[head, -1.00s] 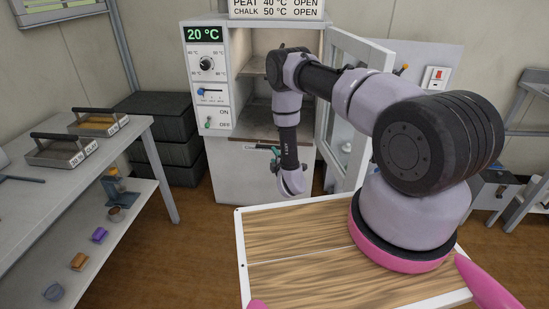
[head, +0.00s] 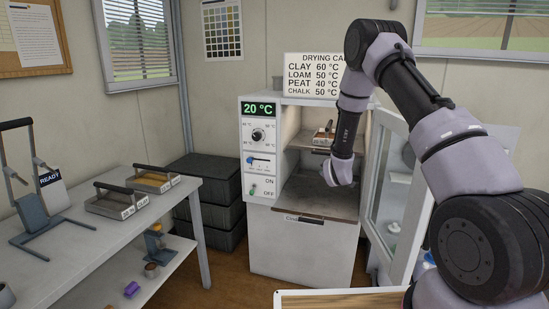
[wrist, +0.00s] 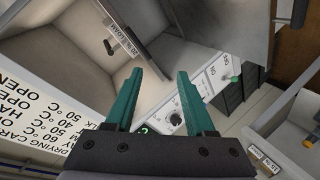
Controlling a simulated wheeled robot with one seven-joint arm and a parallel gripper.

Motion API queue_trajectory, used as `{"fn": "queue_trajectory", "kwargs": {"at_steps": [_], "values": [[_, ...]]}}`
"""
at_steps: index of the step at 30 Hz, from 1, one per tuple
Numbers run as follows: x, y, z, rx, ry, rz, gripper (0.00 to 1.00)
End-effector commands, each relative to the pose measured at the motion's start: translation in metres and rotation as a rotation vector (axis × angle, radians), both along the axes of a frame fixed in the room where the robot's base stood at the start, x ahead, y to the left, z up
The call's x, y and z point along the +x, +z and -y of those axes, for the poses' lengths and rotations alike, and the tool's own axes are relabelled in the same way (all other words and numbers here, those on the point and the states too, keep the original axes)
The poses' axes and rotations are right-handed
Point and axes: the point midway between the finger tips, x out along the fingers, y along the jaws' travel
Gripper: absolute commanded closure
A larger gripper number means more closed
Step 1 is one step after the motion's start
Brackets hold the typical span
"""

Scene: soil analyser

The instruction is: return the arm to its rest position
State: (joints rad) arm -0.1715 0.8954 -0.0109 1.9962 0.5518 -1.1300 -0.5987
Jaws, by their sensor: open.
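My gripper (wrist: 160,76) shows in the wrist view with two teal fingers apart and nothing between them. In the head view my arm rises at the right and bends down in front of the open drying cabinet (head: 300,240); the fingers are hidden there. The wrist view looks at the cabinet turned on its side, with its control panel (wrist: 205,85) beyond the fingers. A handled tray (head: 323,137) sits on the cabinet's upper shelf; a labelled tray (wrist: 128,42) also shows inside in the wrist view.
The cabinet's glazed door (head: 392,190) stands open, close beside my arm. A bench (head: 75,235) at the left holds two handled trays (head: 115,203) (head: 151,180) and a grey stand (head: 38,225). Dark stacked boxes (head: 215,215) stand between bench and cabinet. The panel display reads 20 °C.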

Motion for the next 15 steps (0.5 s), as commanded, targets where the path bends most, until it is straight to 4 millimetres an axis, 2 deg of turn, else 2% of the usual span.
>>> {"fn": "queue_trajectory", "kwargs": {"at_steps": [1,5,8,11,15], "values": [[0.0,0.032,0.004,0.057,-0.023,-0.008,0.45],[-0.013,0.092,0.012,0.202,-0.079,-0.059,0.45],[-0.03,0.135,0.016,0.306,-0.117,-0.101,0.45],[-0.053,0.176,0.022,0.407,-0.157,-0.145,0.45],[-0.095,0.227,0.027,0.539,-0.211,-0.207,0.45]]}}
